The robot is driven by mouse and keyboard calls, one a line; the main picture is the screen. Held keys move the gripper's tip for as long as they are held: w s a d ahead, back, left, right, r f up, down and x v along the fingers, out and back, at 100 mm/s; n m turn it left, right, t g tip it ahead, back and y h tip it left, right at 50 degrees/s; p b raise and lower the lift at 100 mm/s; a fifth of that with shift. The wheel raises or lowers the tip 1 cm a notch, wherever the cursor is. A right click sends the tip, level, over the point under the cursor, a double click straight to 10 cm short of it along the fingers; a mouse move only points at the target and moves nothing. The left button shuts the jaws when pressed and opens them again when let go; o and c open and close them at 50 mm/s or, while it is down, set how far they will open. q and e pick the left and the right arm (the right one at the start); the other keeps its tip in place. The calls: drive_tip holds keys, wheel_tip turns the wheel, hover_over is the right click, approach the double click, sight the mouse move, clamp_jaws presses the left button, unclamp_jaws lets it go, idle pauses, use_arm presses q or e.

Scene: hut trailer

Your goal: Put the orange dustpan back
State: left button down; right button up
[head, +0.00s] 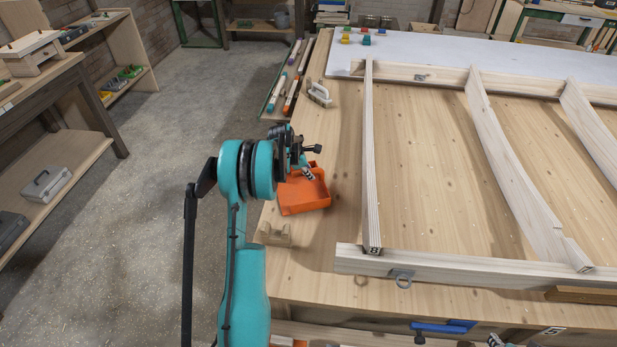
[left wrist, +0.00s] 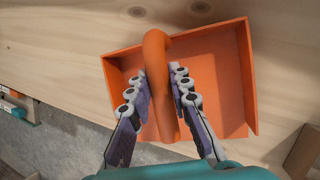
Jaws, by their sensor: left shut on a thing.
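The orange dustpan (head: 305,197) is at the left edge of the big wooden workbench (head: 440,180) in the head view. In the left wrist view the dustpan (left wrist: 220,75) shows its open pan and its thick round handle. My left gripper (head: 307,171) is shut on the handle, with its fingers (left wrist: 163,90) on both sides of it. I cannot tell whether the pan touches the bench top. A small part of my right gripper (head: 496,341) shows at the bottom edge of the head view; its jaws cannot be made out.
A small notched wooden block (head: 274,236) sits at the bench's left edge, near the dustpan. A pale wooden frame (head: 370,160) covers much of the bench to the right. Concrete floor (head: 150,200) is open to the left.

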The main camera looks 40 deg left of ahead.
use_arm(q)
drive_tip(key=shift+f, duration=0.4)
drive_tip(key=shift+f, duration=0.2)
drive_tip(key=c, duration=1.4)
unclamp_jaws()
drive_tip(key=shift+r, duration=0.15)
